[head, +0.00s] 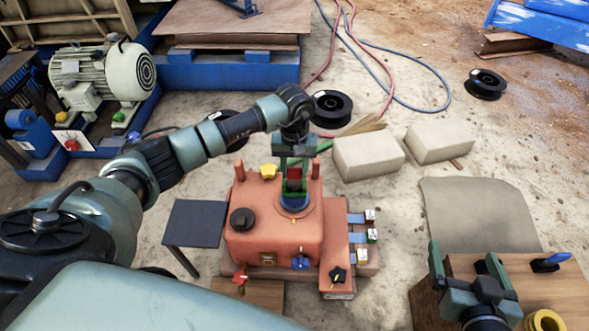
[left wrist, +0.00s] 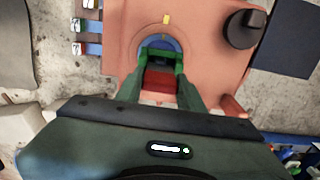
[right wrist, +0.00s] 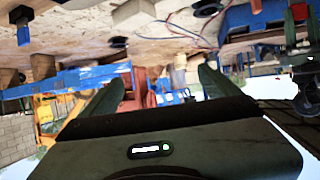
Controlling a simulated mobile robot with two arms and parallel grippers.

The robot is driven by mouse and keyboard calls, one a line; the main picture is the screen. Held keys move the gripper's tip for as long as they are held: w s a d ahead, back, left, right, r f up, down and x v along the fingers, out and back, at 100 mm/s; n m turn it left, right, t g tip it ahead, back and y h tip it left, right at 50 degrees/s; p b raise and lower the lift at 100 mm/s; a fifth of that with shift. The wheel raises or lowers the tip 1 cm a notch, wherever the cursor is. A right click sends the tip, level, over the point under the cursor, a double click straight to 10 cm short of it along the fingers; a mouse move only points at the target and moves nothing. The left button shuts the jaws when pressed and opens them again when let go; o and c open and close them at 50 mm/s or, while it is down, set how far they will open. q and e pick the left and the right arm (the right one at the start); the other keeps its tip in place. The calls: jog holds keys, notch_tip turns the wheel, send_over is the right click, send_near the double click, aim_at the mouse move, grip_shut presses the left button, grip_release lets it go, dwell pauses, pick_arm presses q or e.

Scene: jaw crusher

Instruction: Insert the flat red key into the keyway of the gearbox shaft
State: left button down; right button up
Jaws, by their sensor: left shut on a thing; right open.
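The orange gearbox (head: 262,235) stands on the ground in the middle of the head view. Its shaft seat shows as a blue ring (head: 294,207), mostly under my left gripper. My left gripper (head: 293,186) points down over the ring and is shut on the red key (head: 294,173). In the left wrist view the key (left wrist: 158,88) sits between the green fingers, beside the blue ring (left wrist: 146,47). The keyway is hidden, so I cannot tell whether the key touches it. My right gripper (head: 468,270) is open and empty above the wooden crate at the lower right.
A yellow knob (head: 269,171), a black knob (head: 242,219) and orange posts rise from the gearbox around my left gripper. Tagged blue levers (head: 357,237) stick out at its right. A dark side table (head: 195,223) stands at left. Pale blocks (head: 368,157) lie behind right.

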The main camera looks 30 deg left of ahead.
jog(key=shift+w+a+r, duration=0.1)
jog(key=shift+w+r, duration=0.05)
jog(key=shift+r, duration=0.1)
pick_arm(q)
jog(key=shift+f, duration=0.25)
pick_arm(e)
jog(key=shift+w+a+r+t, duration=0.15)
jog(key=shift+w+r+t, duration=0.1)
jog(key=shift+r+t, duration=0.25)
pick_arm(q)
jog(key=shift+f+b, duration=0.15)
jog(key=shift+b, duration=0.2)
pick_arm(e)
jog(key=shift+w+a+r+t, duration=0.1)
jog(key=shift+w+r+t, duration=0.15)
jog(key=shift+r+t, duration=0.25)
pick_arm(q)
jog(key=shift+f+b, duration=0.4)
jog(key=shift+f, duration=0.05)
jog(key=shift+f+b, duration=0.45)
jog(key=shift+f, duration=0.1)
pick_arm(e)
notch_tip(320, 180, up, 8)
jog(key=a+t+y, duration=0.1)
jog(key=t+y, duration=0.1)
jog(key=t, duration=0.2)
jog(key=shift+w+a, duration=0.2)
jog(key=shift+w, duration=0.25)
dwell(0.6)
jog(key=shift+r, duration=0.15)
